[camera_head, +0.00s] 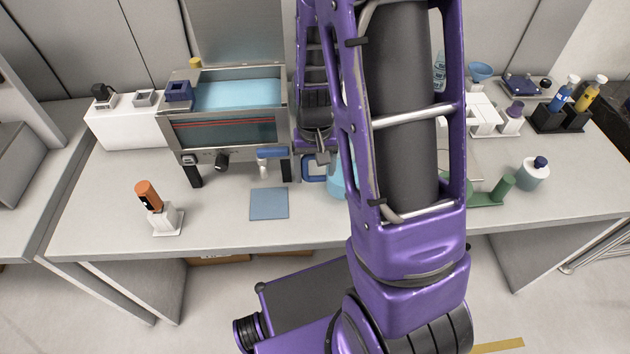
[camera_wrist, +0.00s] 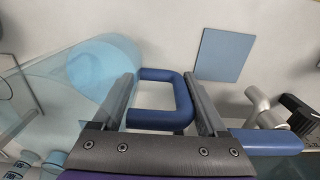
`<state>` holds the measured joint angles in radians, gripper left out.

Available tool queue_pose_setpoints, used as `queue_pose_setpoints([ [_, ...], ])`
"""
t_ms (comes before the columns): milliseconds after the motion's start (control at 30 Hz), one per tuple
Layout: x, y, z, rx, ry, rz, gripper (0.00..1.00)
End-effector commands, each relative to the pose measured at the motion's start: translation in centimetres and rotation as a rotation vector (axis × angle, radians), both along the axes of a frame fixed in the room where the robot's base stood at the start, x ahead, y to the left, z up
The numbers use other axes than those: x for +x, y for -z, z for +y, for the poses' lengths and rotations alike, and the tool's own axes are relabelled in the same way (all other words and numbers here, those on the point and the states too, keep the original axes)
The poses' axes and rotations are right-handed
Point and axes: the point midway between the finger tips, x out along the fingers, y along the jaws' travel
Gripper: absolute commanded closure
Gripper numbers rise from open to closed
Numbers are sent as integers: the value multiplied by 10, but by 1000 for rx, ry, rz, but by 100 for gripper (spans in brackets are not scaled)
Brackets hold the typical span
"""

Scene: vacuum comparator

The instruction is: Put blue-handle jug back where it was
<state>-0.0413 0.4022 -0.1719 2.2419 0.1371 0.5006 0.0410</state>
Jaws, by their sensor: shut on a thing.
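The blue-handle jug is a clear, pale-blue vessel. In the wrist view its body (camera_wrist: 95,75) is at the left and its blue loop handle (camera_wrist: 184,100) lies between my fingers. My gripper (camera_wrist: 160,76) is shut on the handle. In the head view the handle (camera_head: 308,168) and part of the jug body (camera_head: 337,182) show beside my arm, which hides the rest. I cannot tell whether the jug's base touches the table. A square blue mat (camera_head: 269,203) lies bare on the table, left of the jug; the wrist view shows it too (camera_wrist: 222,55).
A water bath (camera_head: 228,131) with a blue-levered tap (camera_head: 272,154) stands behind the mat. An orange-topped item (camera_head: 148,194) stands on a white holder at the left. A green stand (camera_head: 492,192) and a bottle (camera_head: 533,173) stand at the right.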

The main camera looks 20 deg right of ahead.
Motion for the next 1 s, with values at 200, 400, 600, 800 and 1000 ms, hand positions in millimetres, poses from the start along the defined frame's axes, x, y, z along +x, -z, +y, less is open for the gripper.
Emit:
queue_pose_setpoints([
  [200,-1,28,0,0,0,4,100],
  [400,0,36,0,0,0,0,100],
  [600,0,39,0,0,0,0,100],
  [800,0,40,0,0,0,1,12],
  [1000,0,40,0,0,0,1,12],
])
